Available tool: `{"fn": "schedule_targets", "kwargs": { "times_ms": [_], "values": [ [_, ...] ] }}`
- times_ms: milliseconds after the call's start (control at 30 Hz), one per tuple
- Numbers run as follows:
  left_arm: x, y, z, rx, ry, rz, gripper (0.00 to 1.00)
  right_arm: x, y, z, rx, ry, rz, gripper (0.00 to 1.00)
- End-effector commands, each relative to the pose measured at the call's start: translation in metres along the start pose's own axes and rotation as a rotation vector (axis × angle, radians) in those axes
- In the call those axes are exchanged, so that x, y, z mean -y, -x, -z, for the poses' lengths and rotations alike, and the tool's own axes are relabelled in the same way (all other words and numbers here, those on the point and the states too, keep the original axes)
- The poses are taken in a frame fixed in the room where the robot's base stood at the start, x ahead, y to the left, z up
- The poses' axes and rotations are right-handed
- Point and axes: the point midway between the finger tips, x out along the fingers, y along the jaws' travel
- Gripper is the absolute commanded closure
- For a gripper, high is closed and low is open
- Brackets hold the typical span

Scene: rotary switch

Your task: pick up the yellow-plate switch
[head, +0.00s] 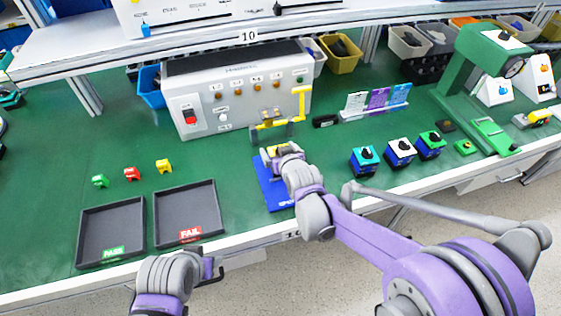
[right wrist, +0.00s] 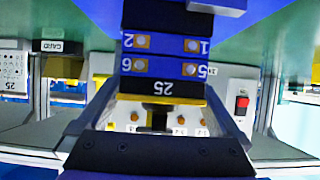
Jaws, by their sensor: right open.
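The yellow-plate switch (right wrist: 165,65) fills the middle of the right wrist view. It has a blue body with numbered terminals, a black "25" label, a yellow plate edge and a dark knob. In the head view a bit of yellow (head: 266,153) shows beside my right gripper (head: 277,153), which hides most of the switch. In the wrist view my right gripper (right wrist: 158,125) has its fingers apart, one on each side of the switch's plate end. Whether either finger touches it is unclear. My left gripper (head: 214,272) is low at the table's front edge, away from the switch.
A blue mat (head: 273,192) lies under the right gripper. PASS (head: 112,228) and FAIL (head: 187,212) trays lie left.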

Motion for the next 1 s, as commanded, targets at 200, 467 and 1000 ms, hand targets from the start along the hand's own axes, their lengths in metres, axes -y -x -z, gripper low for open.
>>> {"fn": "schedule_targets", "kwargs": {
  "times_ms": [200, 467, 1000],
  "values": [
    [0.0, -0.0015, -0.0009, 0.001, 0.0, 0.0, 0.5, -0.0002, -0.0054, -0.0009, -0.001, -0.001, 0.0, 0.0],
    [0.0, -0.0014, -0.0008, 0.001, 0.0, 0.0, 0.5, -0.0002, -0.005, -0.0008, -0.001, -0.001, 0.0, 0.34],
    [0.0, -0.0011, -0.0007, 0.0, 0.0, 0.0, 0.5, -0.0001, -0.004, 0.0008, -0.002, -0.001, 0.0, 0.9]
  ]
}}
